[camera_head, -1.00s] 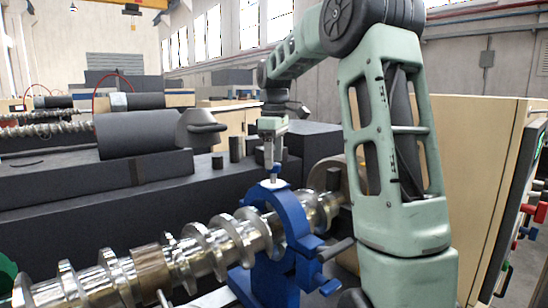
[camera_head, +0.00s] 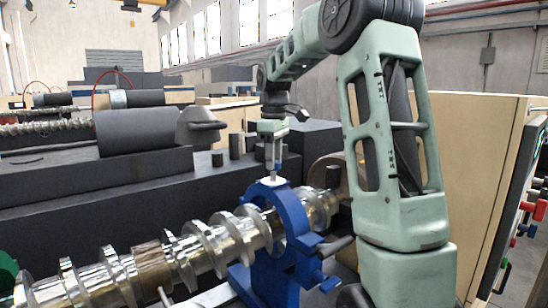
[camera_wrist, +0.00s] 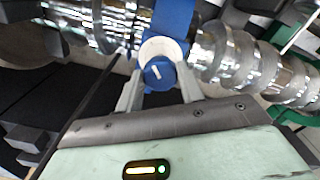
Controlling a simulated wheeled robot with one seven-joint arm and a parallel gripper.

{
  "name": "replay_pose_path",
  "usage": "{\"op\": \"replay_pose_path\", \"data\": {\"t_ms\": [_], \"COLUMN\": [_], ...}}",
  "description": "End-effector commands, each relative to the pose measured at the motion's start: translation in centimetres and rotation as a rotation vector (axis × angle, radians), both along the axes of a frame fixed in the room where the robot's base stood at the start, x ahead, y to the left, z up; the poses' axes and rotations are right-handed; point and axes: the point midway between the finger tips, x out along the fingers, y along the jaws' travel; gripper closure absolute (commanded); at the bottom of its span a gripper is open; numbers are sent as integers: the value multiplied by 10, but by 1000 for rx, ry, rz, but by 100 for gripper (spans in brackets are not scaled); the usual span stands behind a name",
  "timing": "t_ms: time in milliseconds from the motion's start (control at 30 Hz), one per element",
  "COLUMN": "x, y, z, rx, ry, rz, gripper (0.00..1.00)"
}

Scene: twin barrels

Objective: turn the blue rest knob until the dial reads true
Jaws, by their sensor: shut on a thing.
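The blue steady rest (camera_head: 290,215) rings the shiny screw shaft (camera_head: 200,250) in the head view. My gripper (camera_head: 273,172) points down at the top of the rest, just above a pale collar (camera_head: 272,181). In the wrist view my gripper (camera_wrist: 158,82) has one finger on each side of the round blue knob (camera_wrist: 158,74) and is shut on it. The knob's face bears a short white mark, tilted. The pale collar also shows beside the knob in the wrist view (camera_wrist: 160,48). In the head view my fingers largely hide the knob. No dial reading can be made out.
A dark machine bed (camera_head: 100,215) runs behind the shaft. A beige cabinet (camera_head: 480,180) with red and blue handles stands at right. Dark cylindrical posts (camera_head: 236,147) stand behind my gripper.

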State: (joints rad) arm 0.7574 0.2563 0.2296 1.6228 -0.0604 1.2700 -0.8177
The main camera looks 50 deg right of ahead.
Motion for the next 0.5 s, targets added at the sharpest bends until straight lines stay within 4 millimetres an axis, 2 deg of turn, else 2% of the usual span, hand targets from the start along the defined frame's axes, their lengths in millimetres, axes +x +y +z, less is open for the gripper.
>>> {"op": "replay_pose_path", "data": {"t_ms": [500], "x": [1], "y": [1], "z": [2], "rx": [-1], "ry": [-2], "rz": [-351], "gripper": [85]}}
